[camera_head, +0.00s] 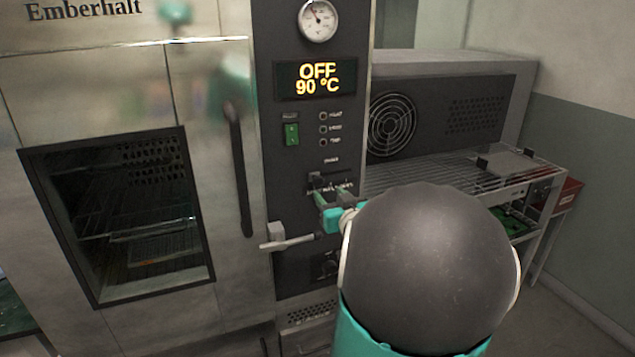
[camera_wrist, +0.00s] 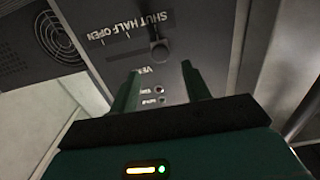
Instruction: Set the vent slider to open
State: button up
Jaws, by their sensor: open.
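In the wrist view, which is upside down, the labels SHUT, HALF and OPEN run beside the slot. The knob sits at the SHUT end. My gripper (camera_wrist: 161,70) is open and empty, with its two green fingers pointing at the panel, spread to either side of the knob's line. Whether the fingertips reach around the knob is unclear. In the head view my gripper (camera_head: 322,197) is at the panel and partly hides the slider area.
The oven door (camera_head: 195,100) with a long dark handle (camera_head: 238,170) is left of the panel. A lever (camera_head: 287,238) sticks out below my gripper. A green switch (camera_head: 291,134) and a display (camera_head: 315,80) are above. A wire rack (camera_head: 440,172) stands right.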

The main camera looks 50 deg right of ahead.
aim_at(319, 183)
jog(key=x, duration=0.8)
jog(key=shift+w+d, duration=0.15)
jog(key=shift+w, duration=0.15)
